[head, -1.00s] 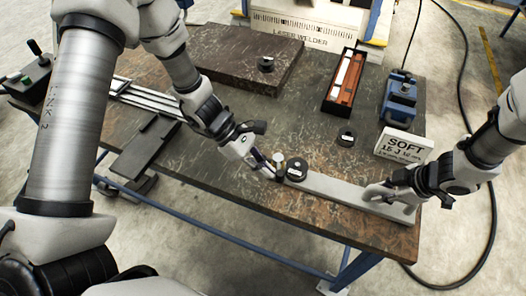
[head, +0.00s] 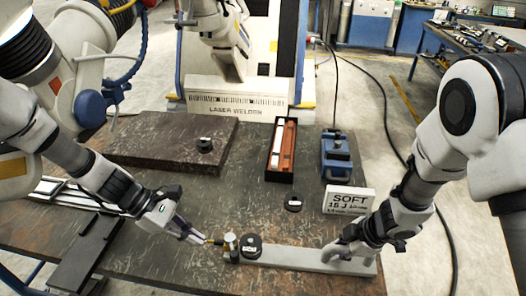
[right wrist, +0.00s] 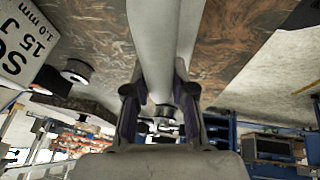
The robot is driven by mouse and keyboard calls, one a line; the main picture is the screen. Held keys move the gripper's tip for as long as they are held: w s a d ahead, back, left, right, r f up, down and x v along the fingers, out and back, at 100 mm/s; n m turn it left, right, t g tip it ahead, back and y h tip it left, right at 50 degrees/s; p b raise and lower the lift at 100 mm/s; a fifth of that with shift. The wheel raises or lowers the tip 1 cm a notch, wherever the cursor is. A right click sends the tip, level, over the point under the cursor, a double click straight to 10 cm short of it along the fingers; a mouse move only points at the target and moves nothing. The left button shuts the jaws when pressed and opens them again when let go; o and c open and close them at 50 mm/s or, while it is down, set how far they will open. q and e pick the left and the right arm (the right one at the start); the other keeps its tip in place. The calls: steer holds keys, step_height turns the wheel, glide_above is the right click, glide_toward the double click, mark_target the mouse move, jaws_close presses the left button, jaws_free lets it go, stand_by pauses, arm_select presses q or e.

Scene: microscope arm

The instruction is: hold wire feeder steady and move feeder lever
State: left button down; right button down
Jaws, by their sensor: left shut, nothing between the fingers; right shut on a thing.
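The wire feeder (head: 305,259) is a long light-grey bar lying on the dark worktable. A black round knob (head: 251,246) sits at its left end. Beside that knob stands a small metal post (head: 231,243) with a brass-coloured stub (head: 216,242) pointing left, which looks like the feeder lever. My left gripper (head: 203,239) is shut and empty, its fingertips just left of the stub; I cannot tell if they touch. My right gripper (head: 346,250) is shut on the bar near its right end. In the right wrist view the bar (right wrist: 160,40) runs between the fingers.
A small black disc (head: 293,203), an open case (head: 281,150) and a blue device (head: 336,155) lie farther back. A dark slab (head: 165,143) bears another disc. Dark strips lie at left.

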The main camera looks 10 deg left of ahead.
steer(key=c, duration=1.1)
jaws_free()
steer(key=shift+o, duration=1)
steer(key=shift+r, duration=0.1)
